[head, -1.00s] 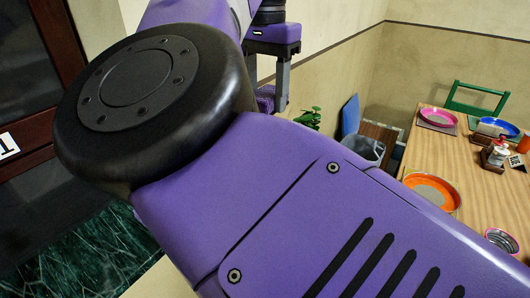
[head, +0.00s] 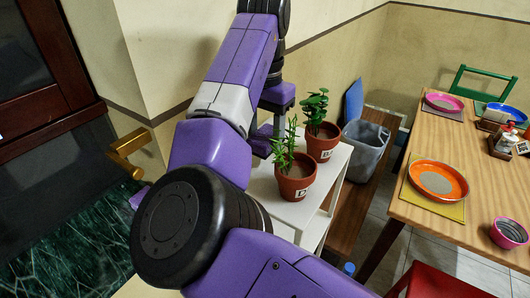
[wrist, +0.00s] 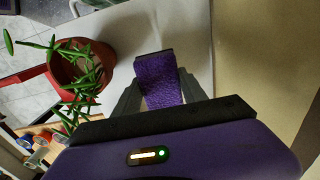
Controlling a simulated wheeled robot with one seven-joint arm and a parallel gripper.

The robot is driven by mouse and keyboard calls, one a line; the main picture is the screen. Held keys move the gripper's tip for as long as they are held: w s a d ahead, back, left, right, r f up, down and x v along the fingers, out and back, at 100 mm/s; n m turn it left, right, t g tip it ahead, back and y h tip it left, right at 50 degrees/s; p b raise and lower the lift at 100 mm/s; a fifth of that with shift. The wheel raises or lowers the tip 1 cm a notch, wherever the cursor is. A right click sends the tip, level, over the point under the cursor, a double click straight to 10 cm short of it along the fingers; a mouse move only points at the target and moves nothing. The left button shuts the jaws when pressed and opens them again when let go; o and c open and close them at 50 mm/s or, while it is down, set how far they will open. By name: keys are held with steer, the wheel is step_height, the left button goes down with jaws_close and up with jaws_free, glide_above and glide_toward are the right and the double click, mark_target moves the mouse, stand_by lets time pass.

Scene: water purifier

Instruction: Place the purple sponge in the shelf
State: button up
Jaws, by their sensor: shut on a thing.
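My gripper (wrist: 160,92) is shut on the purple sponge (wrist: 161,78), which sits between the two grey fingers in the wrist view. In the head view my gripper (head: 276,125) points down beside the potted plants, and the sponge there is mostly hidden by my arm. The white shelf (head: 335,168) stands below and to the right of my gripper, with plants on its top. In the wrist view a white surface (wrist: 115,35) lies beneath the sponge. Whether the sponge touches it, I cannot tell.
Two potted plants, one in front (head: 295,185) and one behind (head: 322,140), stand close to my gripper. A grey bin (head: 365,150) is right of the shelf. A wooden table (head: 430,208) with dishes stands at the right. A brass tap (head: 128,155) is at the left.

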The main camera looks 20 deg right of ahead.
mark_target(265, 162)
steer(key=shift+f, duration=2.3)
steer(key=o, duration=1.3)
steer(key=shift+f, duration=0.1)
